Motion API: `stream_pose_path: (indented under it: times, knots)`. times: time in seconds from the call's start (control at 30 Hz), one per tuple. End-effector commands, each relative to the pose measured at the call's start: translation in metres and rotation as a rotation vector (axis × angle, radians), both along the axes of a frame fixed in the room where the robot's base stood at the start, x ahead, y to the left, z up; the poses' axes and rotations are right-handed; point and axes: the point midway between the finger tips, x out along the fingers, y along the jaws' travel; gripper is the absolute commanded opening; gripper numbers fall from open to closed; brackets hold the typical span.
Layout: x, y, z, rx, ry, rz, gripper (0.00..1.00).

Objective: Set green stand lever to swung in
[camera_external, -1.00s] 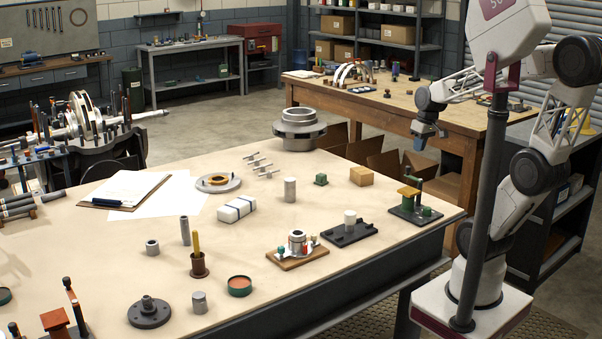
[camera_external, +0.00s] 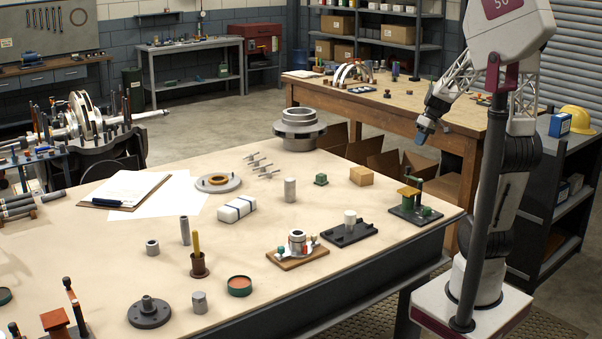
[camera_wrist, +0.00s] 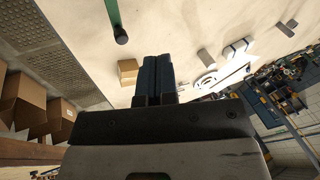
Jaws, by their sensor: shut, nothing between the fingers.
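The green stand (camera_external: 415,210) sits at the right corner of the near table, with a dark base, a green post and a yellow-brown block. Its lever (camera_external: 419,165) is a green arm at the top of the stand; its exact setting is too small to tell. In the wrist view a green bar with a dark round knob (camera_wrist: 121,36), seemingly this lever, enters from the top edge. My gripper (camera_external: 424,136) is shut and empty, in the air above and apart from the stand. Its closed fingers also show in the wrist view (camera_wrist: 153,80), away from the knob.
A tan block (camera_external: 361,176) and a small green block (camera_external: 321,180) lie left of the stand. A dark fixture (camera_external: 348,234) with a pale cylinder is in front of them. Open cardboard boxes (camera_external: 385,160) stand beyond the table edge. The air around my gripper looks free.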

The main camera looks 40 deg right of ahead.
Motion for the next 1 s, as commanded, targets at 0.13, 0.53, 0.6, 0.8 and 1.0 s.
stream_pose_path:
  times: [0.13,0.53,0.6,0.8,1.0]
  knots:
    - [0.012,-0.029,-0.009,0.040,-0.030,0.008,0.00]
    - [0.032,-0.107,-0.035,0.123,-0.141,0.033,0.00]
    - [0.034,-0.117,-0.039,0.132,-0.156,0.036,0.00]
    - [0.036,-0.135,-0.045,0.146,-0.188,0.041,0.00]
    - [0.037,-0.139,-0.047,0.149,-0.196,0.044,0.00]
